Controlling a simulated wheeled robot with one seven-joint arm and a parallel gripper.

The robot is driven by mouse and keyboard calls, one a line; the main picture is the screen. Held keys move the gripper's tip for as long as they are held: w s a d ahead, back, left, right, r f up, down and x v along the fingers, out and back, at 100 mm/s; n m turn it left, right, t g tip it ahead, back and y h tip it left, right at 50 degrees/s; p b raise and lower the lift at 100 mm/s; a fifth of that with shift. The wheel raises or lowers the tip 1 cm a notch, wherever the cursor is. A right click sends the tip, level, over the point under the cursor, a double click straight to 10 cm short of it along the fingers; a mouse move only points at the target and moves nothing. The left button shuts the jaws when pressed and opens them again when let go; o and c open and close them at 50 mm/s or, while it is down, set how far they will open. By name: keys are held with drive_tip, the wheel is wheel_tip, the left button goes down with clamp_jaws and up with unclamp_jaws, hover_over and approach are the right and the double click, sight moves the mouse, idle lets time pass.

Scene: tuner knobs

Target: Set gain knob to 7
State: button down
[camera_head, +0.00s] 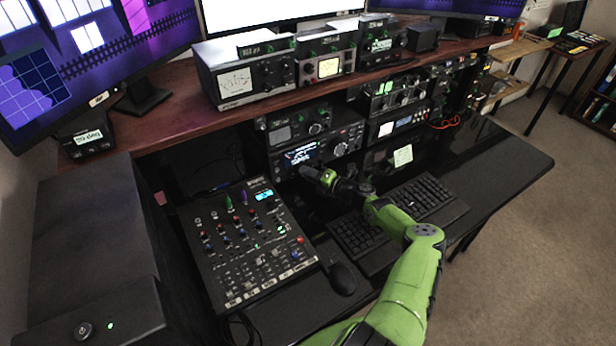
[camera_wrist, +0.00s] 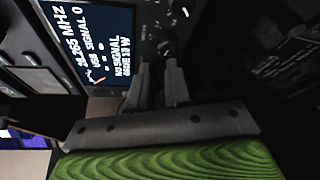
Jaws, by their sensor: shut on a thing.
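The radio unit with a lit screen (camera_head: 300,155) sits on the lower shelf under the desk's raised board. Its screen (camera_wrist: 95,42) fills the upper left of the wrist view, with frequency and "NO SIGNAL" text turned sideways. A small dark knob (camera_wrist: 168,47) on the radio's front panel lies at my fingertips. My gripper (camera_wrist: 163,70) is shut on this knob; the fingers hide most of it. I cannot read its label or setting. In the head view my gripper (camera_head: 312,173) reaches the radio's lower front, just below the screen.
A mixer (camera_head: 245,250) with many knobs lies left of my arm. A keyboard (camera_head: 425,200) and a mouse (camera_head: 342,278) lie close to the arm. More radio units (camera_head: 395,100) stand right of and above the radio. The right desk end (camera_head: 510,160) is bare.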

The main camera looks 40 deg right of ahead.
drive_tip(key=shift+f+m+t+y+b, duration=0.15)
drive_tip(key=shift+m+t+y+b, duration=0.25)
drive_tip(key=shift+m, duration=0.5)
drive_tip(key=c, duration=1.3)
unclamp_jaws()
drive_tip(key=shift+c, duration=0.2)
drive_tip(key=shift+d, duration=0.1)
drive_tip(key=p+v, duration=0.1)
drive_tip(key=v, duration=0.6)
drive_tip(key=shift+s, duration=0.25)
